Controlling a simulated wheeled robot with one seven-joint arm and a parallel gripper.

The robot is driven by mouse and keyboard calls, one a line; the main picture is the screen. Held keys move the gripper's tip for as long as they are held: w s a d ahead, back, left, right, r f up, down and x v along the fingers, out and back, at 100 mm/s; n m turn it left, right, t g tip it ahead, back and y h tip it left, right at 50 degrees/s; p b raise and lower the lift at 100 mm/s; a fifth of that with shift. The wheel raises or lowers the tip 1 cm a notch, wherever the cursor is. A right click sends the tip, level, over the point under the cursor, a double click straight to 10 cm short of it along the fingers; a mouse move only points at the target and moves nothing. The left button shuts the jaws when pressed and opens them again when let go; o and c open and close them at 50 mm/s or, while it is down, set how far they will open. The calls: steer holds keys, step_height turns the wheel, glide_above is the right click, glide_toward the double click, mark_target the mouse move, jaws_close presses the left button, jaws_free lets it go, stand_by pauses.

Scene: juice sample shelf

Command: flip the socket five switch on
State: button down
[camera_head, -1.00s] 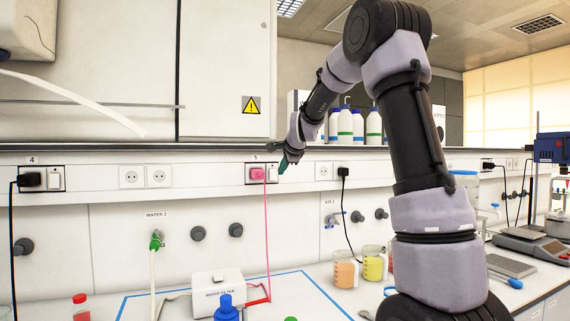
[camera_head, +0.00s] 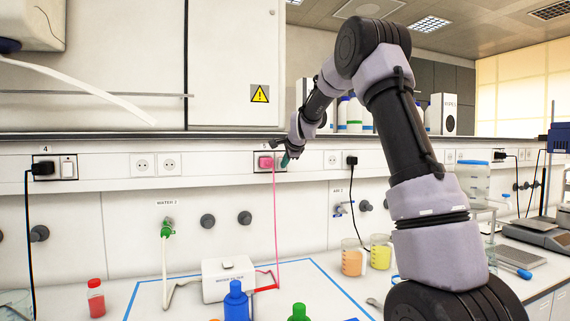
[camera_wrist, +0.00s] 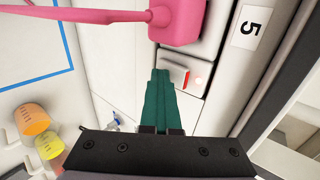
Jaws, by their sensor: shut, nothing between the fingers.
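The socket five switch (camera_wrist: 195,80) is a small white rocker with a red mark, below the pink plug (camera_wrist: 177,22) in the wrist view. The label "5" (camera_wrist: 253,28) is beside them. In the head view the pink plug (camera_head: 266,162) sits in the left part of the dark-framed socket, and my gripper largely covers the switch. My gripper (camera_wrist: 160,73) has green fingers, shut and empty. Their tips overlap the switch's edge in the wrist view; I cannot tell whether they touch it. My gripper also shows just right of the plug in the head view (camera_head: 285,162).
A pink cable (camera_head: 275,220) hangs from the plug to the white water filter box (camera_head: 229,280). A black plug (camera_head: 351,160) is to the right. Beakers with orange (camera_head: 352,260) and yellow liquid (camera_head: 380,253) stand below on the bench. A shelf ledge (camera_head: 225,135) runs above the sockets.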

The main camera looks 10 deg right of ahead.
steer(key=shift+w+r, duration=0.15)
steer(key=shift+r, duration=0.85)
